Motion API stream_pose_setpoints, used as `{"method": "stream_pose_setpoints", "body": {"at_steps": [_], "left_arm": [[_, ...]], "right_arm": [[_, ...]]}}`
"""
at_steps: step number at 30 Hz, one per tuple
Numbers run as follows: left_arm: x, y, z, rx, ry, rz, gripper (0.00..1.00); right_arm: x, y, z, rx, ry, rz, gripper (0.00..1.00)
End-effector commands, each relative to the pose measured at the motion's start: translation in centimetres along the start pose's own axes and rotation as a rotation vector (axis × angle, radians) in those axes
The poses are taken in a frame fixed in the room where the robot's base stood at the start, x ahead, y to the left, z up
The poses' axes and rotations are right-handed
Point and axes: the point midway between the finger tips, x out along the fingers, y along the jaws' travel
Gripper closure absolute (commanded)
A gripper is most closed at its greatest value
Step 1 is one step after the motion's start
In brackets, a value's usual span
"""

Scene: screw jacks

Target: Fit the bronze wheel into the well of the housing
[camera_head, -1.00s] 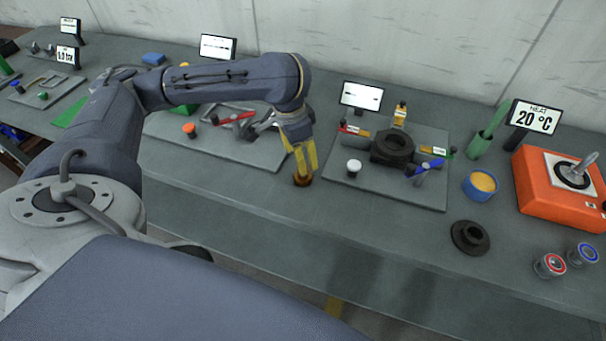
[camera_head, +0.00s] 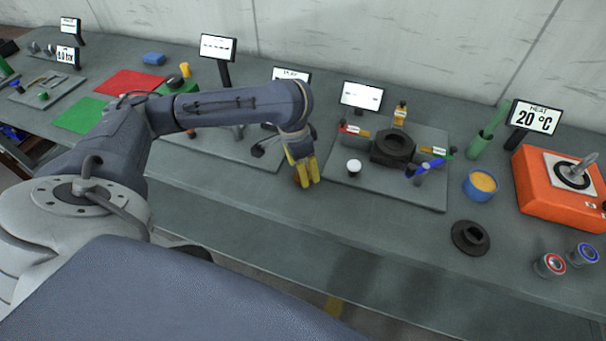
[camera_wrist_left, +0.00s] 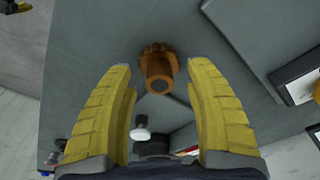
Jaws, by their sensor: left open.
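The bronze wheel (camera_wrist_left: 158,68) stands on the bench with its hollow hub facing the left wrist camera and its toothed rim behind. My left gripper (camera_wrist_left: 158,66) is open, with one yellow finger on each side of the wheel in that view and visible gaps between. In the head view my left gripper (camera_head: 306,175) is low over the bench, left of the grey plate, and mostly hides the wheel. The dark housing (camera_head: 379,149) with its central well sits on the grey plate (camera_head: 425,196). My right gripper is not in view.
Screw jacks with red, yellow and blue-green parts surround the housing. A white knob (camera_head: 354,166) stands at the plate's front left. A blue cup (camera_head: 480,188), a black flanged part (camera_head: 470,238) and an orange heater (camera_head: 542,195) are to the right.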

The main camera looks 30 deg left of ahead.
Motion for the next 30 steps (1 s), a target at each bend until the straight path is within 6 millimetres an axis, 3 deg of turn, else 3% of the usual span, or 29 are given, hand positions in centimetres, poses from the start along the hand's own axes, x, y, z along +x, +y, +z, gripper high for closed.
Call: {"method": "stream_pose_setpoints", "body": {"at_steps": [6, 20, 30], "left_arm": [[0.00, 0.01, -0.01, 0.000, 0.000, 0.000, 0.46], [-0.01, 0.01, -0.01, 0.000, 0.000, 0.000, 0.99], [-0.05, 0.00, -0.04, 0.000, 0.001, 0.000, 1.00]], "right_arm": [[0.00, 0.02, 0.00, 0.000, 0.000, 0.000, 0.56], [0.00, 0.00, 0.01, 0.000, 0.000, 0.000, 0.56], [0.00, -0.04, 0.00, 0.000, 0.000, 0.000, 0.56]]}}
